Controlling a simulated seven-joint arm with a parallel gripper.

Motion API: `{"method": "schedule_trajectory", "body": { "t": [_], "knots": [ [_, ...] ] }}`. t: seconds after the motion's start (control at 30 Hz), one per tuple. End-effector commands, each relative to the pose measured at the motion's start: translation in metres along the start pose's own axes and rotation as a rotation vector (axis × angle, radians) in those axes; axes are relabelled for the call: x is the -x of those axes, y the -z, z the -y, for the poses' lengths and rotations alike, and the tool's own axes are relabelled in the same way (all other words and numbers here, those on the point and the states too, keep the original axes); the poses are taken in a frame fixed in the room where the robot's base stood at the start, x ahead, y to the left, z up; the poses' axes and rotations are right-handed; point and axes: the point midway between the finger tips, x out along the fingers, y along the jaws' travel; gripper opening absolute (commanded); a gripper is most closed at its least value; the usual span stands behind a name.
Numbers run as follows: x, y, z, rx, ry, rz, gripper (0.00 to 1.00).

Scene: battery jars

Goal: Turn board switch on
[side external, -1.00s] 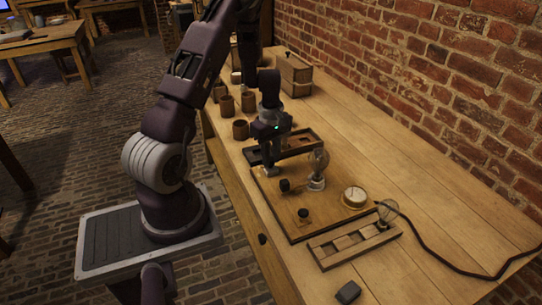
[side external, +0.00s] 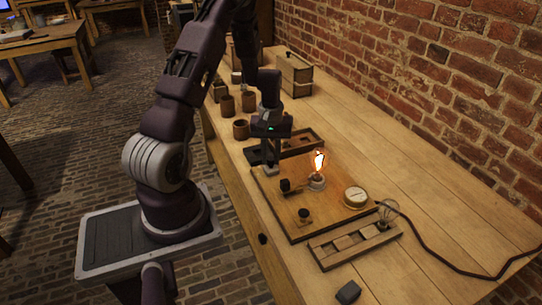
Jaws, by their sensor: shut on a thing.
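The wooden board (side external: 335,211) lies on the bench. My gripper (side external: 270,167) points down at the board's far left corner, behind the dark knob. It is shut on a small part there, which I take to be the board switch; the fingers mostly hide it.
A dark wooden tray (side external: 305,144) lies just behind the board. A slotted wooden rack (side external: 330,255) with a clear bulb (side external: 388,210) lies in front. Brown jars (side external: 240,129) and wooden boxes stand farther back. The bench's right side is mostly clear, crossed by a black cable.

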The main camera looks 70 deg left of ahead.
Motion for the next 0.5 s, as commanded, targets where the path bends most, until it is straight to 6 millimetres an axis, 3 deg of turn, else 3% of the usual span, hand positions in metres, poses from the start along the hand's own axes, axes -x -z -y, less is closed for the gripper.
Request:
{"method": "schedule_trajectory", "body": {
  "t": [0.5],
  "knots": [
    [0.001, 0.0001, -0.0009, -0.028, -0.002, -0.001, 0.0]
  ]
}}
